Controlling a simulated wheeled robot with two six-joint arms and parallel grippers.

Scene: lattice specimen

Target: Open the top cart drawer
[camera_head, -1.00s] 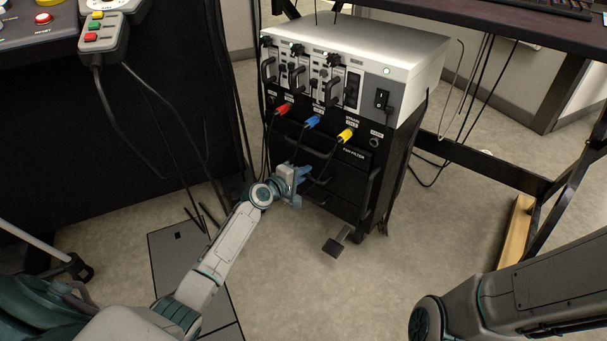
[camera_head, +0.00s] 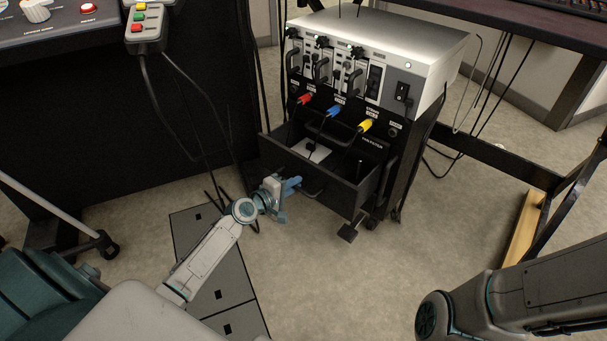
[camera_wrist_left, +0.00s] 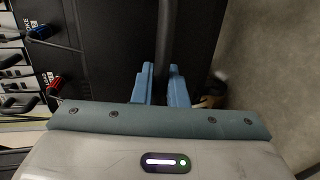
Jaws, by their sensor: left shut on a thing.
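The black cart (camera_head: 410,150) stands at the centre of the head view with a silver instrument box (camera_head: 400,45) on top. Its upper drawer (camera_head: 320,189) is pulled out, and its inside shows from above with a pale flat item and a dark upright item in it. My left gripper (camera_head: 290,187) is at the drawer front, shut on the dark bar handle (camera_head: 313,193). In the left wrist view the blue fingers (camera_wrist_left: 163,88) sit on either side of the handle bar (camera_wrist_left: 167,40). My right arm shows at the lower right, but its gripper is out of view.
Red (camera_head: 305,98), blue (camera_head: 333,111) and yellow (camera_head: 365,125) plugs with cables hang above the drawer. A dark desk frame stands at right. The floor before the cart is clear.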

